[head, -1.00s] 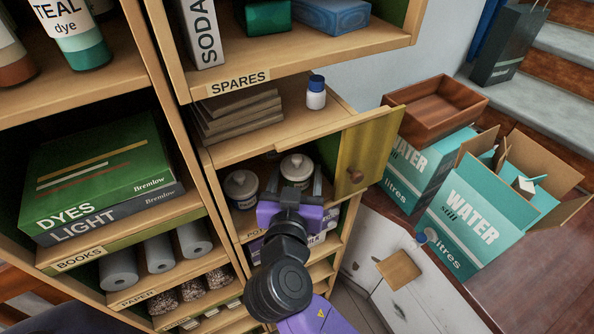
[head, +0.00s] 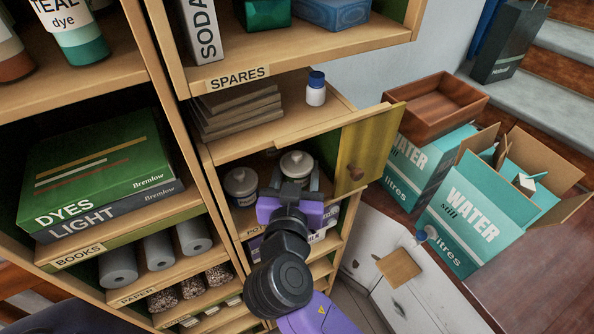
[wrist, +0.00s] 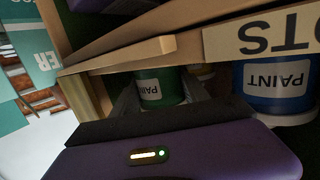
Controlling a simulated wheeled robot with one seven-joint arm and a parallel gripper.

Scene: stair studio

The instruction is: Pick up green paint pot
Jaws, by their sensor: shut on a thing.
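The green paint pot (wrist: 158,88) stands in the shelf compartment labelled POTS. In the head view it is the right-hand pot with a pale lid (head: 297,163), its body mostly hidden by my gripper (head: 297,182). My gripper is shut on this pot, one finger on each side. In the wrist view, which is upside down, the pot's green side and white PAINT label show beyond the purple gripper body. A blue paint pot (wrist: 278,82) stands beside it, to the left in the head view (head: 241,184).
The compartment's shelf edge with its label (wrist: 265,38) lies close to my gripper. An open yellow door (head: 362,152) is on the right. A small white bottle (head: 316,92) stands on the shelf above. Water boxes (head: 475,215) stand further right.

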